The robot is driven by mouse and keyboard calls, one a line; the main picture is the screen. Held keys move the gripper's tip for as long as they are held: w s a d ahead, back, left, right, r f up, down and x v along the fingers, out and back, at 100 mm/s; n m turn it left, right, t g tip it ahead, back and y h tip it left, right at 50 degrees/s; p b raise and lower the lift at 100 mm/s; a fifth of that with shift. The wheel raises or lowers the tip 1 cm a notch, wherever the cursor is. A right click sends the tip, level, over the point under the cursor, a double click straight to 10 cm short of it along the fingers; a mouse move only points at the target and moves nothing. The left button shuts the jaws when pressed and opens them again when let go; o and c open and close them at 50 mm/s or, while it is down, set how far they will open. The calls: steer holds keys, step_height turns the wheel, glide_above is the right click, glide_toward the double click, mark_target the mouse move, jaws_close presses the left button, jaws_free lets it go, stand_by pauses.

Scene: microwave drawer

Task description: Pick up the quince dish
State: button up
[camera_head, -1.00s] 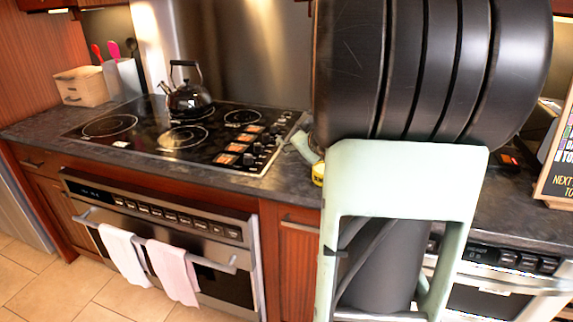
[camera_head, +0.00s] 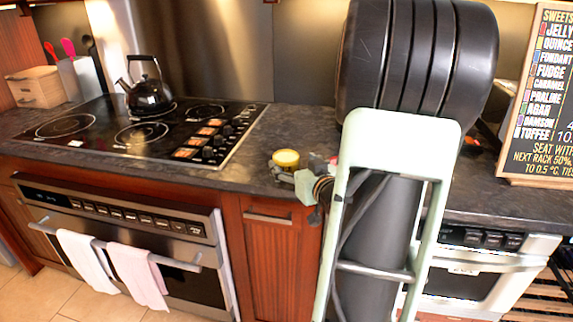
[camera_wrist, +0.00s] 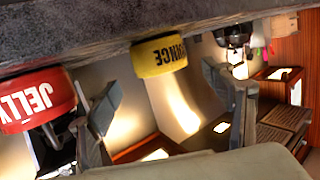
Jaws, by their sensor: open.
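The quince dish is a small yellow round dish (camera_head: 286,157) on the dark counter, right of the cooktop, near the front edge. In the wrist view, which looks upside down, the yellow dish (camera_wrist: 159,57) shows part of its lettering. My gripper (camera_head: 296,180) is low at the counter's front edge, just in front of the dish. In the wrist view my gripper (camera_wrist: 160,105) has its two fingers wide apart, with the yellow dish beyond and between them, not held. A red dish marked JELLY (camera_wrist: 38,100) stands beside it; my arm mostly hides it in the head view.
A black kettle (camera_head: 147,92) stands on the cooktop (camera_head: 90,118). A sweets menu board (camera_head: 545,100) stands at the right. An oven with two towels (camera_head: 135,275) is below the cooktop. My arm hides much of the right counter.

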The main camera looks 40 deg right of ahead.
mark_target(286, 156)
steer(key=x, duration=0.2)
steer(key=f+x, duration=0.1)
steer(key=x, duration=0.2)
steer(key=shift+a+b, duration=0.15)
steer(key=shift+b, duration=0.2)
steer(key=shift+w, duration=0.4)
steer(key=shift+r, duration=0.1)
steer(key=c, duration=1.5)
